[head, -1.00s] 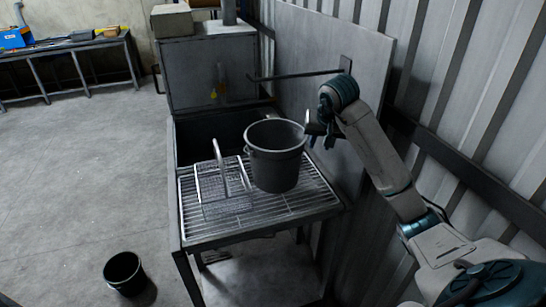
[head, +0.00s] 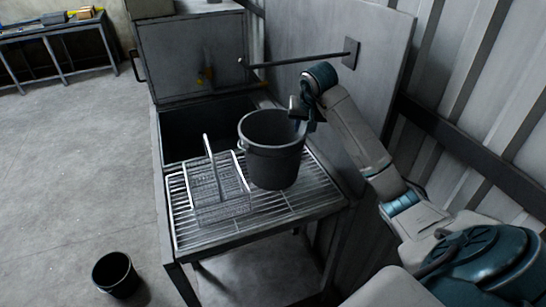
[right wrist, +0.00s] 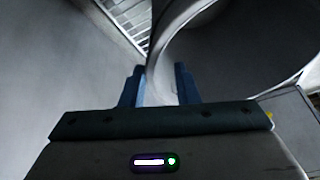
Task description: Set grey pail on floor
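The grey pail (head: 271,165) stands upright on the metal grate of a steel stand, next to a wire basket. My right gripper (head: 300,118) is at the pail's right rim and points down. In the right wrist view its two blue fingers (right wrist: 160,72) stand apart, with the pail's rim and wall (right wrist: 168,45) between them. A gap shows between fingers and wall, so the gripper looks open. My left gripper is not in view.
A wire basket (head: 220,187) sits on the grate (head: 290,207), left of the pail. A second, darker pail (head: 117,274) stands on the floor at lower left. The floor (head: 75,180) left of the stand is largely clear. A metal rod (head: 300,58) juts from the panel behind.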

